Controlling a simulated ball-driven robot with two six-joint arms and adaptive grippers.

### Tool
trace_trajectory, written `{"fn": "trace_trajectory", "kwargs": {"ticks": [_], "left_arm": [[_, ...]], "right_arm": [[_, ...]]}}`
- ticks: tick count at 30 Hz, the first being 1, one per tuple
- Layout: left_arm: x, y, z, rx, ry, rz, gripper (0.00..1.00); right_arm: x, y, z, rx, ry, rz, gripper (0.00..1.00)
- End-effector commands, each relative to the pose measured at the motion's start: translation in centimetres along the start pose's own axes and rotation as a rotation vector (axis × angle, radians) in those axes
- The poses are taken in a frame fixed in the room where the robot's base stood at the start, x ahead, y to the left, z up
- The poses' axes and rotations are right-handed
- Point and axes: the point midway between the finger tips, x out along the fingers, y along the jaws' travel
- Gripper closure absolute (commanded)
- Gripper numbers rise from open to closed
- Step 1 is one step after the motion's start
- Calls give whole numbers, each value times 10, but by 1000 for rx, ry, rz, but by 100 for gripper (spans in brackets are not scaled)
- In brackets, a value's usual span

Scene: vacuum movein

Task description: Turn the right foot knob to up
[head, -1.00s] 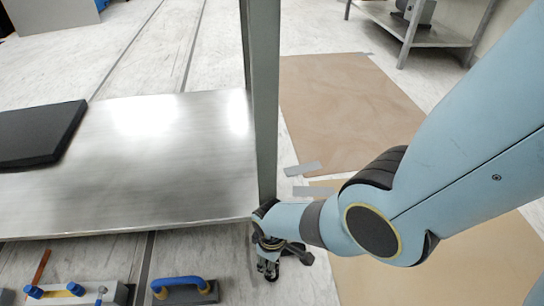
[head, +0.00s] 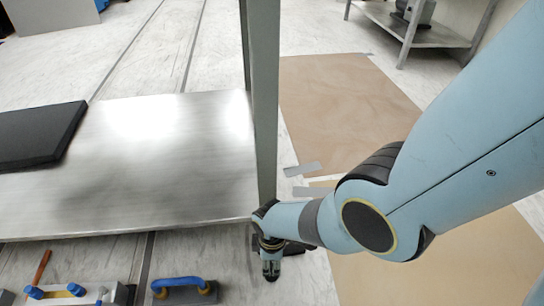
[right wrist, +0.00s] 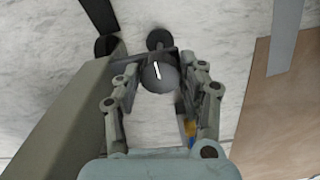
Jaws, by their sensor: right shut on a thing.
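The right foot knob (right wrist: 160,79) is a dark round knob with a white line on its face. In the right wrist view the line runs nearly up and down, leaning slightly. My right gripper (right wrist: 162,68) is shut on the knob, one finger on each side. In the head view this gripper (head: 271,272) is low, at the foot of the grey upright post (head: 262,110), and hides the knob there. My left gripper is not in view.
A metal shelf (head: 160,190) with a black slab (head: 38,135) lies left of the post. A blue-handled tool (head: 182,290) and other tools sit below it. Brown sheets (head: 345,110) lie on the floor to the right. The post (right wrist: 70,120) stands close beside the gripper.

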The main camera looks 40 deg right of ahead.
Motion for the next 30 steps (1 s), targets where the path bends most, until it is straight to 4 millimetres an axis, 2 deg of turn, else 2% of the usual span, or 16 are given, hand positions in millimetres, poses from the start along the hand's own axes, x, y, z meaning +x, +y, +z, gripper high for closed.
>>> {"fn": "trace_trajectory", "kwargs": {"ticks": [6,7,9,22,30], "left_arm": [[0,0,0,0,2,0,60],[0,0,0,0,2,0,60],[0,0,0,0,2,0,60],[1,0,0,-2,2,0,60],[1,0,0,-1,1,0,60]], "right_arm": [[1,-1,1,-1,-1,-1,91],[1,-1,1,-1,-1,-1,58],[1,-1,1,-1,-1,-1,49],[-4,0,0,0,0,1,49],[-29,-1,1,0,1,1,49]]}}
